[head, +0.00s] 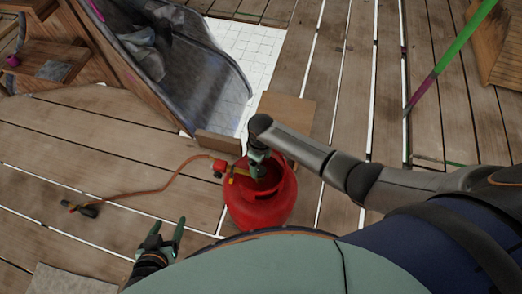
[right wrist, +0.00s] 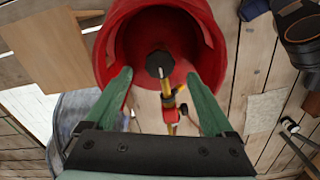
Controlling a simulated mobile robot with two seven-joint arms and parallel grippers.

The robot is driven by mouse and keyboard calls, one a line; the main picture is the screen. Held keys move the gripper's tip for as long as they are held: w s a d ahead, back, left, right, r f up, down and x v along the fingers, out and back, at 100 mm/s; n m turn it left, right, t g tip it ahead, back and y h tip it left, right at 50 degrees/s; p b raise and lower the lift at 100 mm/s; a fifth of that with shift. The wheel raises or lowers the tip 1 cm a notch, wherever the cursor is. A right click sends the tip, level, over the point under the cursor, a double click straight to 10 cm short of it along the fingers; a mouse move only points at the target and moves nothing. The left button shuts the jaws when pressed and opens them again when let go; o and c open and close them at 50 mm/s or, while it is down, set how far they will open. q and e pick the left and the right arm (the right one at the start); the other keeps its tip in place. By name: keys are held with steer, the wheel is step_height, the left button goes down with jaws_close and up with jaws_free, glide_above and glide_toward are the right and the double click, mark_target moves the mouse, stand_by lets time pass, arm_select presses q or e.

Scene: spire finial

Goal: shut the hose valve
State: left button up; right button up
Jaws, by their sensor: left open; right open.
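A red gas cylinder (head: 262,212) stands upright on the plank deck. In the right wrist view its open collar (right wrist: 107,45) surrounds a dark round knob (right wrist: 159,64). A yellow fitting (right wrist: 168,101) with a red part (right wrist: 171,116) extends from the knob; the red part also shows in the head view (head: 220,166). An orange hose (head: 150,193) runs from there to a dark torch-like end (head: 88,210). My right gripper (head: 257,168) is open over the collar, its green fingers (right wrist: 159,76) either side of the knob, apparently not touching it. My left gripper (head: 165,238) is open and empty, left of the cylinder.
A wooden block (head: 218,142) and a flat board (head: 287,112) lie behind the cylinder. A dark sheet-covered wooden structure (head: 185,70) stands at the upper left, beside a white gridded surface (head: 250,45). A green and pink pole (head: 450,55) slants at right. Deck at left is mostly clear.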

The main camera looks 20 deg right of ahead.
mark_target(261, 171)
step_height(261, 171, up, 8)
steer(key=p, duration=0.1)
steer(key=shift+p, duration=0.4)
steer(key=s+a+f+m+t+y+p, duration=0.1)
steer(key=s+a+f+m+t+y, duration=0.1)
steer(key=s+a+m+t+y, duration=0.3)
steer(key=s+d+r+m+t+h+p, duration=0.1)
steer(key=s+d+r+t, duration=0.3)
steer(key=s+d, duration=0.4)
steer(key=shift+d+r+h, duration=0.5)
steer(key=shift+r+h, duration=0.3)
steer(key=shift+r, duration=0.05)
stand_by(0.3)
